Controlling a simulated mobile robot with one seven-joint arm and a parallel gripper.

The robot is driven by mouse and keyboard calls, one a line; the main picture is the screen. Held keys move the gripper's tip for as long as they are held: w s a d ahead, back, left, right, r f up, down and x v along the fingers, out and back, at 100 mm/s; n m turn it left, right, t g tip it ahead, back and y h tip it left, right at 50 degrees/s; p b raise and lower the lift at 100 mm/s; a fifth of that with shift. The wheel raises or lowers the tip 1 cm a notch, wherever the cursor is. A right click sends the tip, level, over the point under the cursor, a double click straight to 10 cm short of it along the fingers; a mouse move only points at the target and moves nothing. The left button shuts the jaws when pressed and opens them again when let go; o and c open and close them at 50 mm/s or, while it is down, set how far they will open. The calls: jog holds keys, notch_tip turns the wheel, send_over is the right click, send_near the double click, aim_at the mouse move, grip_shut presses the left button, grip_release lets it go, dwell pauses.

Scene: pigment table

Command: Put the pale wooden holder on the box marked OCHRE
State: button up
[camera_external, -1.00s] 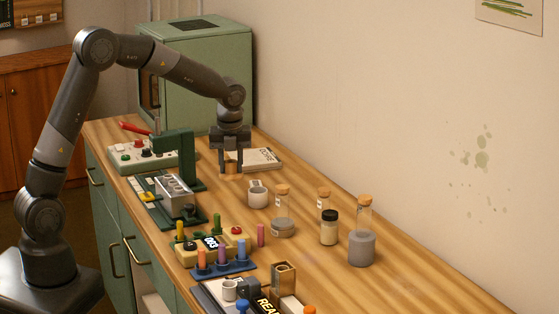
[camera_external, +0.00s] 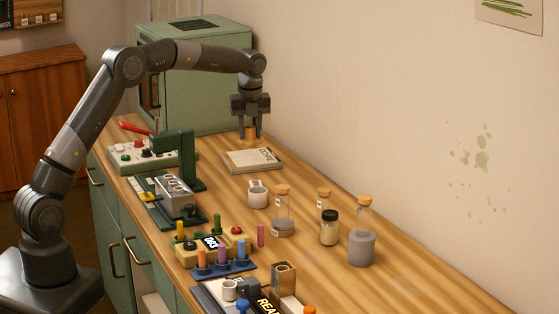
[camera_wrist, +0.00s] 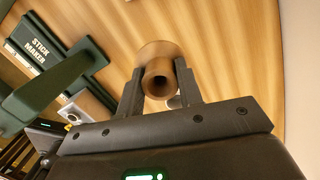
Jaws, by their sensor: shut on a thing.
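My gripper (camera_external: 250,134) is shut on a small pale wooden holder (camera_wrist: 150,48), a round piece with a dark hole in its end, seen between the fingers in the wrist view. In the external view the holder is mostly hidden by the fingers.
A green cabinet (camera_external: 205,75) stands behind my gripper, by the wall. A green press (camera_external: 185,155) marked STICK MAKER is to the left. Bench right of the box is clear.

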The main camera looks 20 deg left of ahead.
jog(key=w+a+f, duration=0.2)
jog(key=w, duration=0.1)
jog(key=w+a+f, duration=0.2)
jog(key=w+a, duration=0.1)
jog(key=w+a+f, duration=0.3)
jog(key=shift+w, duration=0.2)
jog(key=shift+f, duration=1.95)
jog(key=shift+f, duration=0.1)
jog(key=o, duration=1)
